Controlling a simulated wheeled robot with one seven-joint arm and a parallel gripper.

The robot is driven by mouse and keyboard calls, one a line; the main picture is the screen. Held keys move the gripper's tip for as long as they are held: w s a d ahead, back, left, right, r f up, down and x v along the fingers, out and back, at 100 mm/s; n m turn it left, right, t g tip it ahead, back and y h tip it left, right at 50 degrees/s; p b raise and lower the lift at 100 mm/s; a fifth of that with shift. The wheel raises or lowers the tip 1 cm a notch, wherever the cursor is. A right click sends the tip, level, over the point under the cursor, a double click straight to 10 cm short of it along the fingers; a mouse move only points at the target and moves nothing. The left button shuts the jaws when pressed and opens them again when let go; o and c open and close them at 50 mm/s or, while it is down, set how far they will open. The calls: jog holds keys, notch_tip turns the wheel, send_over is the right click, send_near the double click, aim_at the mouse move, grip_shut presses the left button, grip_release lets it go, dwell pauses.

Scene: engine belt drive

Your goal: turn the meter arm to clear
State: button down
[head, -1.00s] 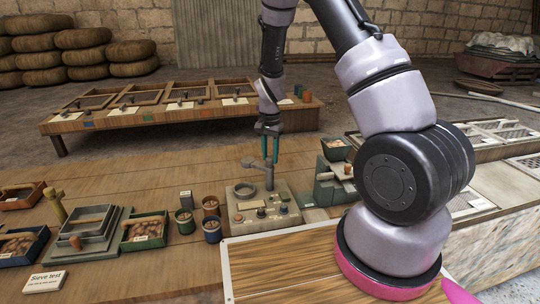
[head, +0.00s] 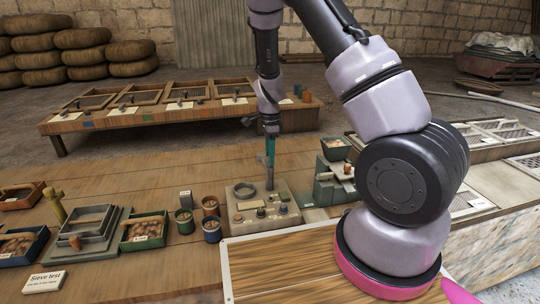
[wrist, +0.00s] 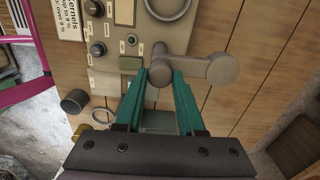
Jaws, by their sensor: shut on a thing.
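The meter (head: 262,208) is a beige box on the wooden bench, with a round cup (head: 245,190) and several knobs on top. Its grey meter arm (head: 262,159) sits high on an upright post (head: 270,180). In the wrist view, the meter arm (wrist: 192,63) runs right from the post side to a round disc end (wrist: 222,69). The disc is off the panel, over bare wood, apart from the cup (wrist: 168,6). My gripper (head: 271,160) is shut on the arm near its post end; its teal fingers (wrist: 160,72) flank it in the wrist view. The exact contact is partly hidden.
Several small cups (head: 210,206) stand left of the meter, beside a tray of kernels (head: 145,232). A green device (head: 332,185) stands close on the right. A low table with frames (head: 180,112) is behind. Bare bench lies behind the meter.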

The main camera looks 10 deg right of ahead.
jog(key=shift+m, duration=0.4)
jog(key=c, duration=0.5)
grip_release()
jog(key=shift+r, duration=5.45)
